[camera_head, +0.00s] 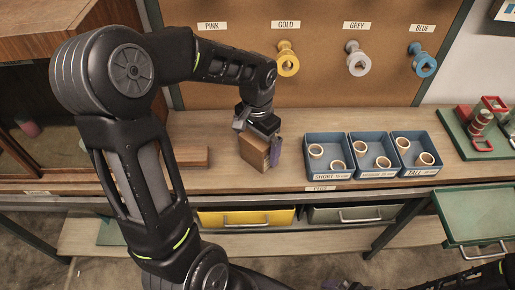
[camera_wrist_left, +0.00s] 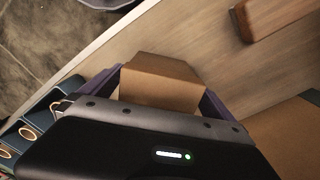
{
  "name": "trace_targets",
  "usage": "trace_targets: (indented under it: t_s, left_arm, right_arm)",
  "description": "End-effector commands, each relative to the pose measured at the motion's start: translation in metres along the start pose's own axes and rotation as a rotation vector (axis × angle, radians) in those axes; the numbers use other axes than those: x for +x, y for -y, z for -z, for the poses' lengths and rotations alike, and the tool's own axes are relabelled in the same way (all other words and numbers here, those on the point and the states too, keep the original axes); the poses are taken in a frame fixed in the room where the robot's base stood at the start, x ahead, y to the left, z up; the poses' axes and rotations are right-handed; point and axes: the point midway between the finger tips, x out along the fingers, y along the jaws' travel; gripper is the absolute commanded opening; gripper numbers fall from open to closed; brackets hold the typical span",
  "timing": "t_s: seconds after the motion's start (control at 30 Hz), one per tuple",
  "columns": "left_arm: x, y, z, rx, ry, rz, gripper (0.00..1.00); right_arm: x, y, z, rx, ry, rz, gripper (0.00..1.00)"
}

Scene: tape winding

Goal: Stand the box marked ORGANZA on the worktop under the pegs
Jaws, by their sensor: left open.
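A brown cardboard box (camera_head: 253,153) stands on the worktop (camera_head: 225,181), below the peg board and left of the blue trays. No ORGANZA marking can be read on it. My left gripper (camera_head: 262,138) is over the box from above, with a purple finger at its right side. In the left wrist view the box (camera_wrist_left: 160,84) sits between the two open purple fingers (camera_wrist_left: 160,98); whether they touch it cannot be told. Part of my right arm shows dark at the bottom right; its gripper, at the bottom edge (camera_head: 342,286), is mostly cut off.
Blue trays (camera_head: 329,176) with tape rings stand close to the box's right. A flat brown block (camera_head: 192,157) lies to its left. A green drawer (camera_head: 475,215) juts out at right.

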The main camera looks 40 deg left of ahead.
Motion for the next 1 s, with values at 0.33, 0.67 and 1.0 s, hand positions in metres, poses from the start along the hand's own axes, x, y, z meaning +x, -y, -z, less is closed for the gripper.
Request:
trace_targets:
  t_s: [0.33,0.67,1.0]
  left_arm:
    - [-0.071,-0.001,0.001,0.001,-0.005,0.0,1.0]
    - [-0.103,-0.001,0.0,0.0,-0.001,-0.001,1.0]
    - [-0.103,-0.001,0.0,0.0,0.0,-0.001,1.0]
  right_arm:
    - [0.0,0.0,0.0,0.0,0.0,0.0,1.0]
    - [0.0,0.0,0.0,0.0,0.0,0.0,1.0]
    - [0.0,0.0,0.0,0.0,0.0,0.0,1.0]
